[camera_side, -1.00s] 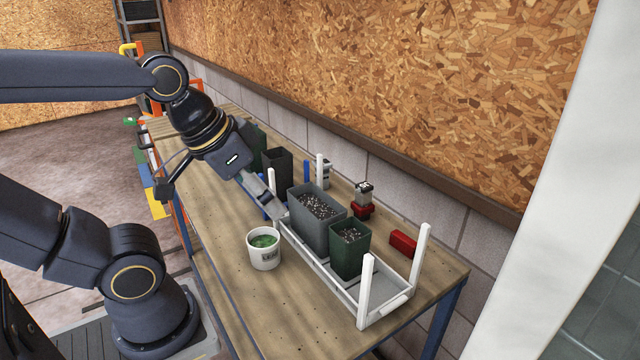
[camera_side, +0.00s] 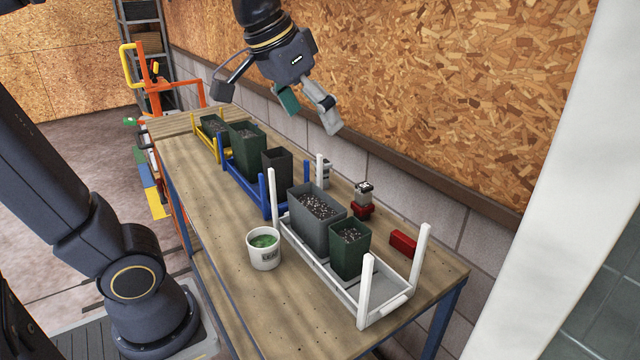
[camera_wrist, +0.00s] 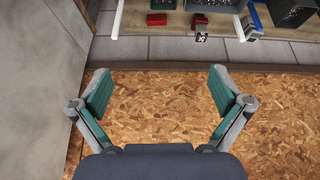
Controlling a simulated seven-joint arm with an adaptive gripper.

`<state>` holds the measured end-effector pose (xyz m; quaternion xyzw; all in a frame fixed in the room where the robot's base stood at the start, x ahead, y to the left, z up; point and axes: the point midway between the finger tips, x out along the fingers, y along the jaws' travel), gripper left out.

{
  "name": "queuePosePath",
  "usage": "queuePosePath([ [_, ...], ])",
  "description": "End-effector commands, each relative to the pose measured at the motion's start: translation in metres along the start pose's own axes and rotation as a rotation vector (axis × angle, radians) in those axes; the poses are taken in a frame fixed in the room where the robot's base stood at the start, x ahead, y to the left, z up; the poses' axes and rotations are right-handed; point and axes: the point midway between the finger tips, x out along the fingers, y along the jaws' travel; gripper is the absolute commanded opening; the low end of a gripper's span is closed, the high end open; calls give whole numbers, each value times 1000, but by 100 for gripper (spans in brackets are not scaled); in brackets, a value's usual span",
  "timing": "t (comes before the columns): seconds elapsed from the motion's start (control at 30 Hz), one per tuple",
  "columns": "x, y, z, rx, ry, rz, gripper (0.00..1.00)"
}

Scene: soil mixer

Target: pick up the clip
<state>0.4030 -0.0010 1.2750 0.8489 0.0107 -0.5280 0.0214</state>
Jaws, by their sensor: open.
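No part is plainly marked as the clip. A small red piece with a grey, marked top (camera_side: 363,200) stands near the back edge of the table; it also shows at the top of the wrist view (camera_wrist: 201,27). A similar grey piece (camera_side: 324,173) stands farther left, partly hidden by a white post, and shows in the wrist view (camera_wrist: 250,29). A plain red block (camera_side: 403,242) lies to the right, also in the wrist view (camera_wrist: 157,19). My gripper (camera_side: 309,112) is open and empty, high above the table near the wall; its green-padded fingers (camera_wrist: 160,86) are spread wide.
A white rack (camera_side: 345,298) holds a grey pot (camera_side: 313,230) and a green pot (camera_side: 348,258). Blue (camera_side: 243,180) and yellow (camera_side: 208,147) racks with pots stand behind. A white cup (camera_side: 263,258) with green contents stands in front. The chipboard wall (camera_side: 450,100) is close behind my gripper.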

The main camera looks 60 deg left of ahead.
Motion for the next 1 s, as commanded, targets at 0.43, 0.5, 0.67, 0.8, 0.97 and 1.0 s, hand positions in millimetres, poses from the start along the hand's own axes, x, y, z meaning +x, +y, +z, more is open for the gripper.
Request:
queuePosePath([
  [0.43, 163, 16, -160, -20, -279, -15, 100],
  [0.5, 199, 18, -163, -18, -322, -18, 100],
  [0.67, 263, 19, -152, -13, -409, -25, 100],
  [0.8, 289, 19, -136, -11, -458, -29, 100],
  [0.97, 315, 18, -122, -11, -463, -29, 100],
  [1.0, 324, 18, -118, -11, -465, -29, 100],
])
